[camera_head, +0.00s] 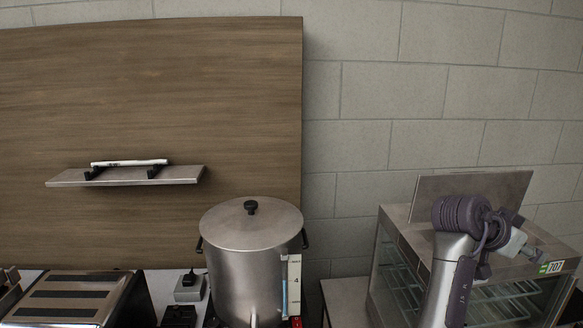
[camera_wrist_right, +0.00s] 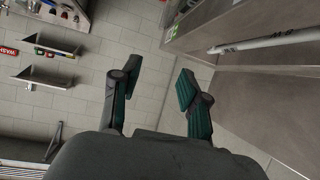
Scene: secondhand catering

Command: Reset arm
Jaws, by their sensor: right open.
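My right arm rises from the bottom right of the head view, in front of the glass-sided cabinet (camera_head: 403,240). Its wrist end points right, above the cabinet top, and the fingers are hard to make out there. In the right wrist view my right gripper (camera_wrist_right: 157,88) shows two dark green-padded fingers spread apart with nothing between them. My left gripper is in neither view.
A lidded steel urn (camera_head: 250,265) stands left of the cabinet. A toaster (camera_head: 75,298) is at the lower left. A wall shelf (camera_head: 125,179) carries a white rod (camera_head: 128,162). The wrist view shows another white rod (camera_wrist_right: 265,41) beside a large panel.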

